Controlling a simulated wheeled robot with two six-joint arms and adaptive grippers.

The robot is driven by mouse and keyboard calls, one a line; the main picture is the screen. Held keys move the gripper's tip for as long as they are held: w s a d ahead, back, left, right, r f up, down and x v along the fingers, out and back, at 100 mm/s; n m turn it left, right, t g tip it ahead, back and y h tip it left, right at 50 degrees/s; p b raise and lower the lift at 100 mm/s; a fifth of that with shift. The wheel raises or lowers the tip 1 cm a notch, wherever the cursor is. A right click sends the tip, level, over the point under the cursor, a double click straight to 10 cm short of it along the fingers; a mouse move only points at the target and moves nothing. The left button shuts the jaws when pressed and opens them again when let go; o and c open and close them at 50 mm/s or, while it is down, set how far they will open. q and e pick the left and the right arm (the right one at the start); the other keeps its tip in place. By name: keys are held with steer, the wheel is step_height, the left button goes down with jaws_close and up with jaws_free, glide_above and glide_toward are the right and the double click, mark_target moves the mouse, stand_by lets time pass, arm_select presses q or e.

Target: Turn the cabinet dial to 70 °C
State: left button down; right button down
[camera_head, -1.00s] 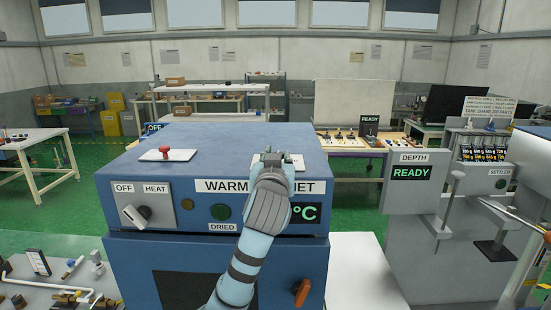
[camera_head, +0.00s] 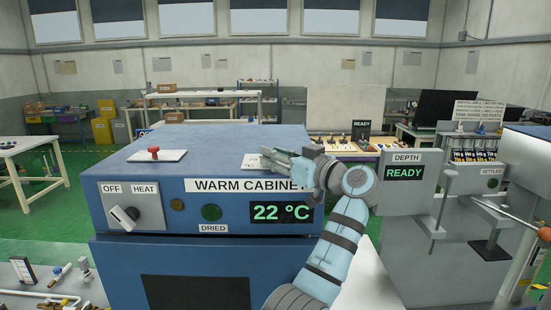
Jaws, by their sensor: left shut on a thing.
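The blue warm cabinet (camera_head: 135,255) stands in front of me. Its front display (camera_head: 282,212) reads 22 °C in green. A white plate (camera_head: 252,161) with a partly hidden °C marking lies on the cabinet top. My right gripper is out of view.
A red knob (camera_head: 153,151) stands on another white plate on the cabinet top. A dark round lamp (camera_head: 211,212) sits above the DRIED label. The grey depth station (camera_head: 403,200) stands close on the right. Pipe fittings lie on the bench at lower left.

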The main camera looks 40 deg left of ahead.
arm_select(q)
steer(key=shift+f+n+g, duration=0.1)
steer(key=shift+n+g, duration=0.3)
steer(key=shift+g, duration=0.3)
steer(key=c, duration=1.4)
jaws_free()
steer(key=shift+c, duration=0.2)
steer(key=shift+o, duration=0.6)
steer(key=shift+w+a, duration=0.1)
steer(key=shift+a, duration=0.15)
steer(key=shift+d, duration=0.1)
steer(key=s+d, duration=0.1)
steer(key=d, duration=1)
steer(key=shift+s+d, duration=0.15)
steer(key=shift+d, duration=0.25)
steer(key=shift+f, duration=0.1)
